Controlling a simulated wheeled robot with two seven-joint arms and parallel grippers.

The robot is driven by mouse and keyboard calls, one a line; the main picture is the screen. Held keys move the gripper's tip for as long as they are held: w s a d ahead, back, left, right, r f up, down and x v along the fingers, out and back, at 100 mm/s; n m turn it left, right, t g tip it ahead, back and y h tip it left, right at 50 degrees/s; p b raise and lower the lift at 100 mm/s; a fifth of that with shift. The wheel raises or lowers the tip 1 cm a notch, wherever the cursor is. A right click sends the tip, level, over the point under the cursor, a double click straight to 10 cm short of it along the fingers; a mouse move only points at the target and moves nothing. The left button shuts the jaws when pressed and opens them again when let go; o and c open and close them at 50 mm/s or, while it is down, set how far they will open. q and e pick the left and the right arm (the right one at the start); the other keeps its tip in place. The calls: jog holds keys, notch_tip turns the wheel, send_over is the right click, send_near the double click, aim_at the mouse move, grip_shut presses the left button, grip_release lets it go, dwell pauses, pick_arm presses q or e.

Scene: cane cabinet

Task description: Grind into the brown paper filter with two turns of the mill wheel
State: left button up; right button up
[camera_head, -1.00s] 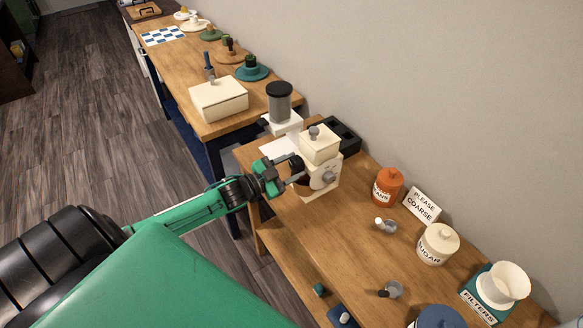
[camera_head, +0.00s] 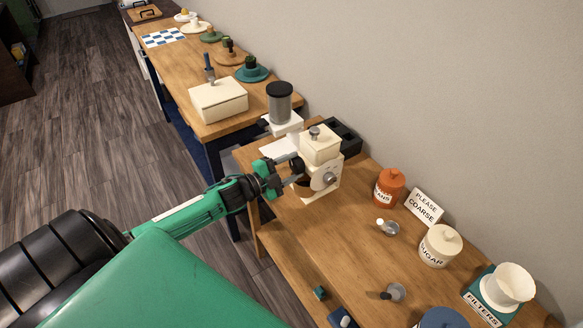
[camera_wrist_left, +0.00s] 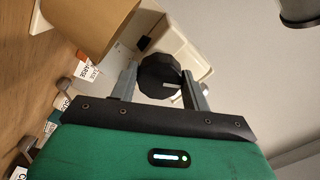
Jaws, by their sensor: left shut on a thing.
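The cream mill (camera_head: 321,147) stands at the far end of the right-hand wooden counter, with a round grey-and-cream fitting on its front. My left gripper (camera_head: 292,172) is at the mill's left side. In the left wrist view, the left gripper (camera_wrist_left: 160,88) is shut on a black faceted knob (camera_wrist_left: 159,72) between its fingertips, which looks like the mill wheel's grip. A tan-brown rounded thing (camera_wrist_left: 100,22) is close by in that view; I cannot tell whether it is the brown paper filter. My right gripper is not in view.
On the counter (camera_head: 320,235) are an orange beans jar (camera_head: 389,187), a "please coarse" sign (camera_head: 424,207), a sugar jar (camera_head: 440,246) and a white cone on the filters stand (camera_head: 508,286). A dark tray (camera_head: 345,137) lies behind the mill. The counter's middle is largely clear.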

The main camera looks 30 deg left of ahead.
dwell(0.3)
pick_arm(q)
jog(key=o, duration=1)
jog(key=shift+c, duration=0.2)
jog(key=shift+s+a+f, duration=0.15)
jog(key=shift+s+a, duration=0.1)
jog(key=shift+s, duration=0.35)
jog(key=b+v, duration=0.3)
jog(key=v, duration=0.9)
jog(key=shift+s, duration=0.25)
jog(key=shift+a, duration=0.15)
